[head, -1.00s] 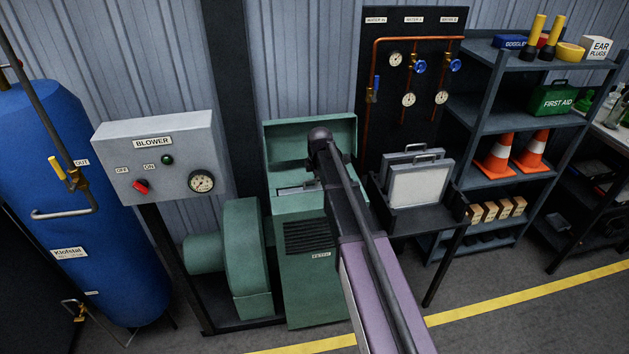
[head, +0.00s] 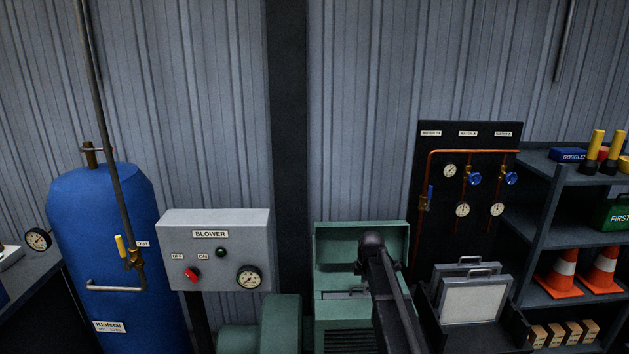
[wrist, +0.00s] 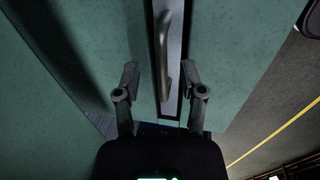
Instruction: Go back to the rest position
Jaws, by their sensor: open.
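My gripper (wrist: 159,78) is open in the wrist view, its two fingers apart. A grey bar handle (wrist: 163,45) of a filter panel lies ahead of and between the fingers, in the slot of the green filter housing (wrist: 245,50); I cannot tell how far off it is, and nothing looks gripped. In the head view my dark arm reaches towards the same green housing (head: 335,308), whose lid (head: 335,240) stands raised. The handle shows there in the slot, left of my arm. My fingers are hidden in the head view.
A grey blower box (head: 230,225) and a blue tank (head: 75,240) stand to the left. To the right are a water panel (head: 480,145), a rack with framed panels (head: 474,302) and a shelf with cones (head: 560,275). The wall above my arm is clear.

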